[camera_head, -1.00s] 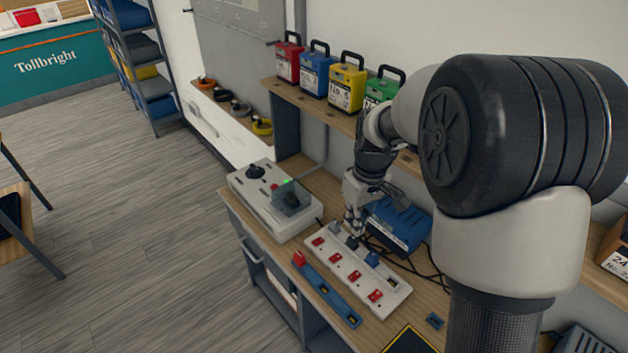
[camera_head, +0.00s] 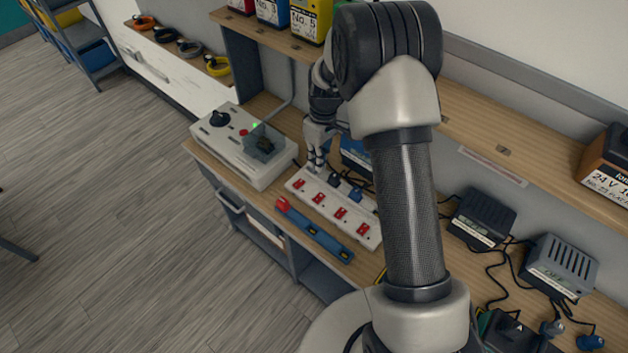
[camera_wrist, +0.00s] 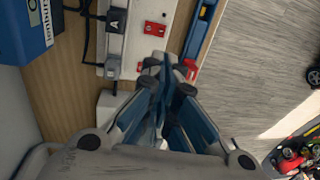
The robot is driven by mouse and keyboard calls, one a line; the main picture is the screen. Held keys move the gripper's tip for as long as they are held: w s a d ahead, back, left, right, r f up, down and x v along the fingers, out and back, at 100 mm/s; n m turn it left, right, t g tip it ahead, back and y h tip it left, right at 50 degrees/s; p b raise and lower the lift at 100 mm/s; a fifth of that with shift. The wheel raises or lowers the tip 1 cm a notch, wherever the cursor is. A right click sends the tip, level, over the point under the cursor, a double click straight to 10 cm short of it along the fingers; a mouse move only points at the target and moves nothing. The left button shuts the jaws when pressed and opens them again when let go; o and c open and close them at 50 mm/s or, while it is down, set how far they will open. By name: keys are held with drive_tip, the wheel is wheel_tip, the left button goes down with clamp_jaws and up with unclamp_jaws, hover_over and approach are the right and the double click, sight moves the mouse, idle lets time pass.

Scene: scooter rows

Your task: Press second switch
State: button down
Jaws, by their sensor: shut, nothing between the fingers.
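A white power strip (camera_head: 372,240) lies on the wooden bench, with a row of red switches along its front side. Counted from the end near the grey control box, the second switch (camera_head: 318,198) is red; it also seems to be the red one in the wrist view (camera_wrist: 155,29). Dark and blue plugs sit along the strip's back side, one marked A (camera_wrist: 115,22). My gripper (camera_head: 315,169) is shut and empty, pointing down over the strip's end near the first switch (camera_head: 298,184). In the wrist view my fingertips (camera_wrist: 167,78) largely hide that end. Contact cannot be told.
A grey control box (camera_head: 235,150) with a joystick stands left of the strip. A blue bar with a red end (camera_head: 315,232) lies in front. A blue unit (camera_head: 356,156) and cables are behind. Chargers (camera_head: 482,217) stand at right. A shelf overhangs the back.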

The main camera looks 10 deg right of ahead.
sight(315, 197)
drive_tip(key=f+b, duration=0.1)
drive_tip(key=f, duration=0.3)
drive_tip(key=a+f, duration=0.1)
drive_tip(key=f, duration=0.4)
drive_tip(key=s+f+b, duration=0.1)
drive_tip(key=f, duration=0.3)
drive_tip(key=shift+a+f+b, duration=0.2)
drive_tip(key=shift+f+b, duration=0.05)
drive_tip(key=shift+b, duration=0.05)
drive_tip(key=shift+s+a+f+b, duration=0.1)
drive_tip(key=shift+f+b, duration=0.4)
drive_tip(key=shift+r, duration=0.1)
drive_tip(key=shift+w+d+r, duration=0.2)
drive_tip(key=shift+w+d, duration=0.3)
drive_tip(key=shift+d, duration=0.15)
drive_tip(key=shift+r, duration=0.15)
